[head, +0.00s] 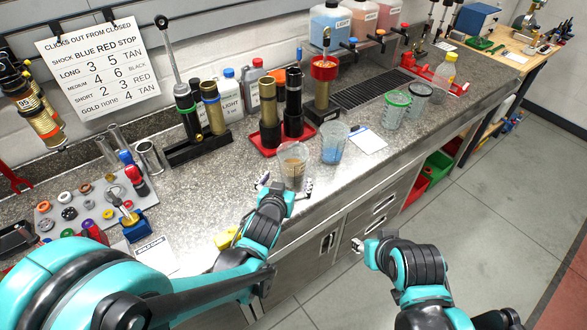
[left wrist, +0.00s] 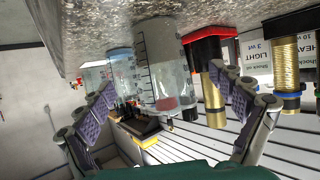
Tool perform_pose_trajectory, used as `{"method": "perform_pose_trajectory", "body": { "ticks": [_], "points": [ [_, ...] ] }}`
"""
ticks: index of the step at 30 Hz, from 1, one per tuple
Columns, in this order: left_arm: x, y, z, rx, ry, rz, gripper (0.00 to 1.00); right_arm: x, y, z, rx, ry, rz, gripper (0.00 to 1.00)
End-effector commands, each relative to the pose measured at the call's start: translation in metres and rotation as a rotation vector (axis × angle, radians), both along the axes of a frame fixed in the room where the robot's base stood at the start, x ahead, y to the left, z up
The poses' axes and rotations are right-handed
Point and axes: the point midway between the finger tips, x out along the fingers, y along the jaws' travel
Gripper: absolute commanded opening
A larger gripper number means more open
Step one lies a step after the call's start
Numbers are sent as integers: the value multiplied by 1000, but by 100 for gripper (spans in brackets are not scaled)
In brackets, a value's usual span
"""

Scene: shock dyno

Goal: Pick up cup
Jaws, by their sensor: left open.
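A clear graduated cup (head: 292,160) with brownish contents stands on the grey counter near its front edge.
Two green- and dark-rimmed cups (head: 395,108) stand farther right. A parts tray (head: 87,203) and a blue holder (head: 138,229) are at left. A yellow object (head: 226,238) lies near the front edge.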

Motion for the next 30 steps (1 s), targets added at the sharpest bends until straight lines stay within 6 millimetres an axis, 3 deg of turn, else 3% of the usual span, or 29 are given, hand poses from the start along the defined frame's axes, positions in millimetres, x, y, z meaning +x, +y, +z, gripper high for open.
{"method": "perform_pose_trajectory", "body": {
  "ticks": [11, 18, 26, 30],
  "points": [
    [35, -9, -15, -2, -7, -4, 94, 0, 0, -13, 0, 0, 0, 40],
    [68, -16, -28, -2, -6, -4, 94, 0, 0, -27, 0, 0, 0, 40],
    [72, -17, -27, -2, -6, -4, 94, 0, 0, -26, 0, 0, 0, 40],
    [72, -17, -27, -2, -6, -4, 57, 0, 0, -26, 0, 0, 0, 40]
  ]
}}
